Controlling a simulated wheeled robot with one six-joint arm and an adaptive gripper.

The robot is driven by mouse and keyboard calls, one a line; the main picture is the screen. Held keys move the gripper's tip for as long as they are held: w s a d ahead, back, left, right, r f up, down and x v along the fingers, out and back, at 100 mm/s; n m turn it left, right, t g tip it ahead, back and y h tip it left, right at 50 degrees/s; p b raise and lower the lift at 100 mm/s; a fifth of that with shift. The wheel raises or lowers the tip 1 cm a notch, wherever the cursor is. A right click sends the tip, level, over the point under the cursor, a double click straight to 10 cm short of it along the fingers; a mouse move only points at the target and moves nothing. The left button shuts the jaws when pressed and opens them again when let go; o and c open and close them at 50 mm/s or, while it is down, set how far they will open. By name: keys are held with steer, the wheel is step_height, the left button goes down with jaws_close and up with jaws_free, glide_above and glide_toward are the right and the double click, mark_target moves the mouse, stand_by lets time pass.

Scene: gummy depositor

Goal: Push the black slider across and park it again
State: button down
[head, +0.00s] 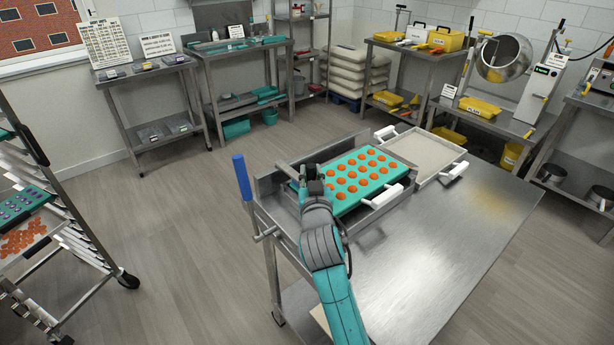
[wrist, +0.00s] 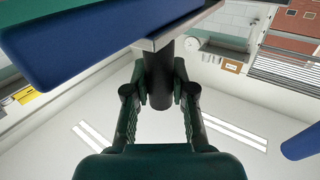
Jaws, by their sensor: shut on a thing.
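The depositor, a metal frame (head: 270,190), stands on the steel table. A teal tray (head: 345,207) with rows of orange rounds lies on it. My gripper (head: 314,186) is at the tray's left end, at the end of my teal arm. In the wrist view my gripper (wrist: 160,85) has its two fingers around a dark upright post, the black slider's grip (wrist: 158,68), and is shut on it. The post meets a metal edge (wrist: 170,32). In the head view my gripper and wrist mostly hide the slider.
A blue-handled lever (head: 241,175) stands up left of the depositor. A pale tray with white handles (head: 415,150) lies behind right. The steel table top (head: 430,250) is bare at front right. A rack (head: 60,265) stands at the far left.

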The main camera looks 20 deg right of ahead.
steer(key=c, duration=0.9)
jaws_free()
steer(key=shift+c, duration=0.2)
steer(key=v, duration=1.2)
